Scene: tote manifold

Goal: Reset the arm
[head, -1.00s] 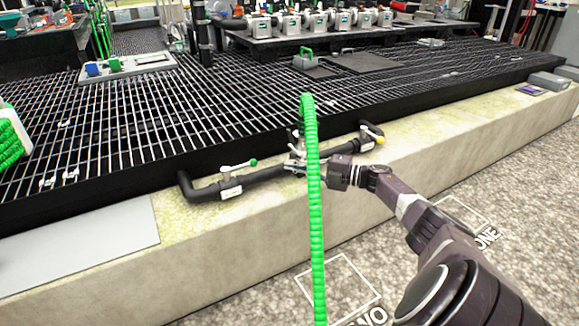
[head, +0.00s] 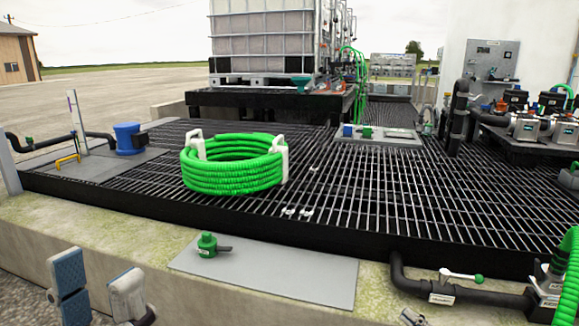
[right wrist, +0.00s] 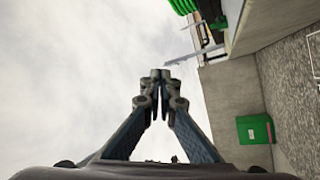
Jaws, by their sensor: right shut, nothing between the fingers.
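My left gripper (head: 97,288) is at the lower left of the head view, in front of the concrete ledge. Its two grey-blue fingers stand well apart with nothing between them. My right gripper (right wrist: 161,76) shows in the right wrist view with its fingertips together and nothing held. It points past the sky beside a concrete wall. I cannot make it out clearly in the head view. A green hose (head: 568,262) shows at the right edge of the head view, by a fitting with a label.
A grey plate (head: 290,275) with a small green-topped fitting (head: 207,244) lies on the ledge (head: 60,220). A black pipe (head: 415,283) with a valve runs along the deck's front.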

